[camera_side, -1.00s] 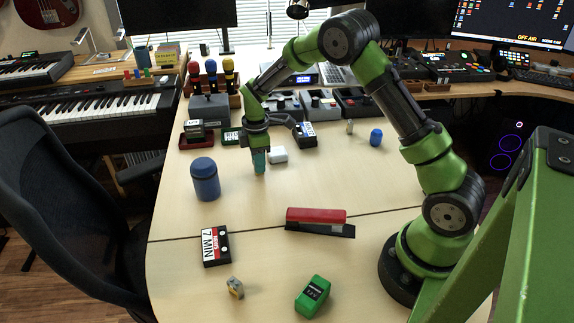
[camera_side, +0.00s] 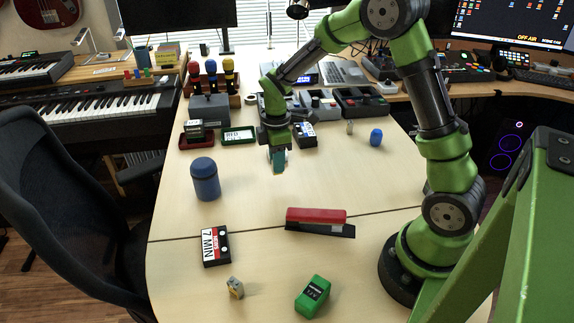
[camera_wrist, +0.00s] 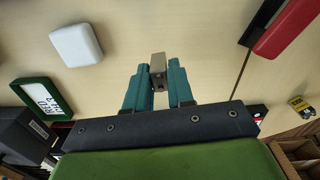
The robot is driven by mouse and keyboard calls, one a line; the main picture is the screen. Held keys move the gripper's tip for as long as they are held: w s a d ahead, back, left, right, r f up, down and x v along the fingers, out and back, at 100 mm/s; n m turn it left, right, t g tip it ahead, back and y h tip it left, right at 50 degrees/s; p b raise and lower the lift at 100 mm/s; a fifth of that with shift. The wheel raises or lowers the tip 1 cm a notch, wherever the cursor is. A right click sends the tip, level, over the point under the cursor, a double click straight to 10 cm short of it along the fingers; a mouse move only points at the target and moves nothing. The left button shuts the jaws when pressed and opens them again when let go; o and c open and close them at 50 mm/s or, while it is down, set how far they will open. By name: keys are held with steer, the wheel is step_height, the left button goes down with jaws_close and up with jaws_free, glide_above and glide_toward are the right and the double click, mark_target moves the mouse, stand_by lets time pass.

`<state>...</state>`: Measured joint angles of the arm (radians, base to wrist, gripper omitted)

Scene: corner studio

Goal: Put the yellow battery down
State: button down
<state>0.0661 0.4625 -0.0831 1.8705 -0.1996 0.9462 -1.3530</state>
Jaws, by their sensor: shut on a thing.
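My gripper (camera_side: 279,168) points down over the middle of the table, and its teal fingers also show in the wrist view (camera_wrist: 158,88). The fingers are shut on a small tan-grey block (camera_wrist: 158,66). I cannot tell whether the block touches the table, and no yellow shows on it. A small grey-and-yellow block (camera_side: 235,287) stands on the table near the front; in the wrist view a yellow-and-black block (camera_wrist: 300,104) lies at the far right and looks like a battery.
A white box (camera_wrist: 76,45) lies close to my gripper. A blue jar (camera_side: 205,180) stands to the left, a red stapler (camera_side: 316,220) in front. A green case (camera_side: 238,135) and a cassette (camera_side: 306,135) lie behind. Bare table surrounds my gripper in front and right.

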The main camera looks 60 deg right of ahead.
steer(key=s, duration=0.5)
steer(key=s+a, duration=0.1)
steer(key=s, duration=0.2)
steer(key=shift+a+r, duration=0.1)
steer(key=shift+r, duration=0.3)
steer(key=s+a+r+n, duration=0.15)
steer(key=a+n, duration=0.45)
steer(key=a, duration=0.6)
steer(key=s+a+r+n, duration=0.15)
steer(key=a+n, duration=0.35)
steer(key=a, duration=0.7)
steer(key=s+a+r+n, duration=0.2)
steer(key=s+a+n, duration=0.4)
steer(key=a, duration=0.4)
steer(key=shift+m, duration=0.3)
steer(key=f, duration=0.2)
steer(key=s+f, duration=0.1)
steer(key=f, duration=0.2)
steer(key=shift+s+a+f, duration=0.1)
steer(key=shift+a+f, duration=0.05)
steer(key=shift+f, duration=2.25)
steer(key=shift+f, duration=0.1)
steer(key=c, duration=1)
jaws_free()
